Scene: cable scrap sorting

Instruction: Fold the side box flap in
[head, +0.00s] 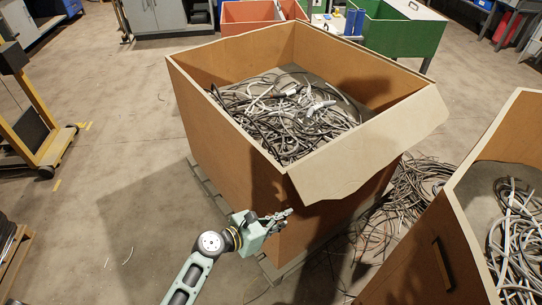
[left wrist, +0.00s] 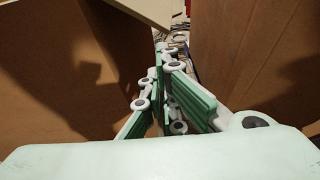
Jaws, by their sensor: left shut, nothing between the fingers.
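A large cardboard box (head: 235,135) full of cable scrap (head: 285,110) stands in the middle of the head view. Its side flap (head: 370,143) hangs outward and slants down over the front right wall. The flap's pale edge also shows at the top of the left wrist view (left wrist: 145,10). My left gripper (head: 285,214) is shut and empty, beside the box's front wall and below the flap's near corner. Its closed fingers (left wrist: 165,85) point into the gap between two brown box walls in the left wrist view. My right gripper is not in view.
A second box (head: 425,255) with cables stands at the lower right, with a narrow gap between the boxes. Loose cables (head: 410,195) lie on the floor there. A green bin (head: 400,33) and an orange bin (head: 250,14) stand behind. Floor at left is open.

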